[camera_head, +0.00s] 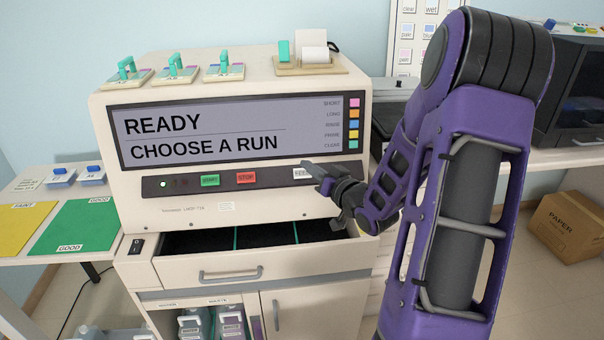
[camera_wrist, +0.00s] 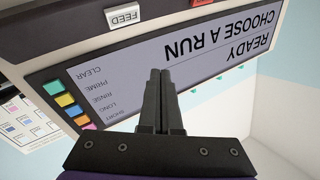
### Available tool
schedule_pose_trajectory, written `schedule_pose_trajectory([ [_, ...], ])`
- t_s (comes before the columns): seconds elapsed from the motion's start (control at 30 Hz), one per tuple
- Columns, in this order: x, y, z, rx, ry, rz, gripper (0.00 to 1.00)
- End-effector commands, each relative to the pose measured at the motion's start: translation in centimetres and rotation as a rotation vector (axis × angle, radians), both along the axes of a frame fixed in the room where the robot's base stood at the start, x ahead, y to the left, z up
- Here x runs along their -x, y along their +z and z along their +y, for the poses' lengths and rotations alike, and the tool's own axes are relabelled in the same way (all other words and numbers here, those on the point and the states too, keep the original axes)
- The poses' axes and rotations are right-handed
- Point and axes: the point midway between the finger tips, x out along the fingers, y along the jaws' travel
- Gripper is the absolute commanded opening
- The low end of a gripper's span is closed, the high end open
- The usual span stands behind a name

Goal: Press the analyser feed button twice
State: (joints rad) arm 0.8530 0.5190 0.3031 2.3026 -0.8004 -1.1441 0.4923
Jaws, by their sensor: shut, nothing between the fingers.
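The analyser (camera_head: 130,185) is a large cream machine; its screen (camera_head: 225,130) reads "READY" and "CHOOSE A RUN". The white FEED button (camera_head: 301,173) is at the right of the dark strip below the screen, partly covered by my fingers. My gripper (camera_head: 308,167) is shut and empty, its tips in front of the panel by that button. In the wrist view, which is upside down, my shut fingers (camera_wrist: 160,76) overlap the screen (camera_wrist: 215,62), and the FEED button (camera_wrist: 124,17) is beyond the tips to the upper left. The tips do not appear to touch it.
A green START button (camera_head: 210,180) and a red STOP button (camera_head: 246,177) sit left of FEED. An open drawer (camera_head: 210,268) juts out below my gripper. Teal-handled holders (camera_head: 127,70) and a paper-roll printer (camera_head: 313,53) stand on the analyser's top.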

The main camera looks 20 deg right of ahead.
Motion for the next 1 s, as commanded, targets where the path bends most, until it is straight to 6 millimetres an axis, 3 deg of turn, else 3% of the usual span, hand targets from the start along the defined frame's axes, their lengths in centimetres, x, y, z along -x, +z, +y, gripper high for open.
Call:
schedule_pose_trajectory([
  [0.5,-4.4,-5.1,-1.2,-0.001,0.001,0.001,0.00],
  [1.0,-5.8,-6.0,-1.6,-0.001,0.000,0.001,0.00],
])
